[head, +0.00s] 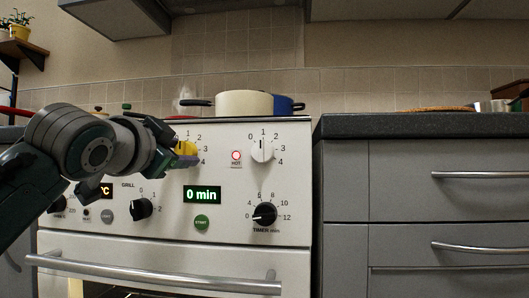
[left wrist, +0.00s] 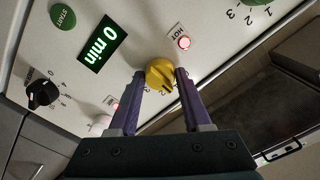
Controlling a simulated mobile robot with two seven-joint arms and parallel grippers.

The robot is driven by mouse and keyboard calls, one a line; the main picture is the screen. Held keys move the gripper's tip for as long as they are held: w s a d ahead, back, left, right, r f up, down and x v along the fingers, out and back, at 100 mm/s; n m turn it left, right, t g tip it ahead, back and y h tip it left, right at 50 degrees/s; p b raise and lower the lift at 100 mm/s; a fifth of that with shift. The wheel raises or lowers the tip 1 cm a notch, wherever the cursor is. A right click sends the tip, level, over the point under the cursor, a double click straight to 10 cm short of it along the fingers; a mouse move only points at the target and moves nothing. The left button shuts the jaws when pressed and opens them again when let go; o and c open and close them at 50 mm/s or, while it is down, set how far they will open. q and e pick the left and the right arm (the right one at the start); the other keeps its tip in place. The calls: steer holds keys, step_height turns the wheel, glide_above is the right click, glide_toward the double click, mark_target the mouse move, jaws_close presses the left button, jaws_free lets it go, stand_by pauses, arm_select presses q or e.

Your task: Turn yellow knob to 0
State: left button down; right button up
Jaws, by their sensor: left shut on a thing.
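The yellow knob (head: 181,146) is on the upper part of the white stove panel (head: 222,172), with the numbers 1 to 4 showing to its right. My left gripper (head: 186,159) reaches in from the left and partly covers it. In the left wrist view the yellow knob (left wrist: 159,73) sits between the two purple fingers of my left gripper (left wrist: 160,77), which is shut on it. A dark pointer mark shows on the knob near a digit that looks like 2, but the exact setting is hard to read. My right gripper is not in view.
A white knob (head: 262,150) and a lit red HOT light (head: 236,156) are to the right. Below are a green display (head: 202,195), a timer knob (head: 265,214) and a grill knob (head: 140,208). A cream pot (head: 243,103) stands on the stove. The oven handle (head: 150,275) juts out below.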

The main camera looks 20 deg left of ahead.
arm_select(q)
steer(key=shift+r+n+p, duration=0.15)
steer(key=shift+n+p, duration=0.25)
steer(key=shift+p, duration=0.45)
steer(key=n+p, duration=0.5)
steer(key=p, duration=0.2)
steer(key=shift+n+p, duration=1)
steer(key=shift+n, duration=0.1)
steer(key=shift+c, duration=1.8)
jaws_free()
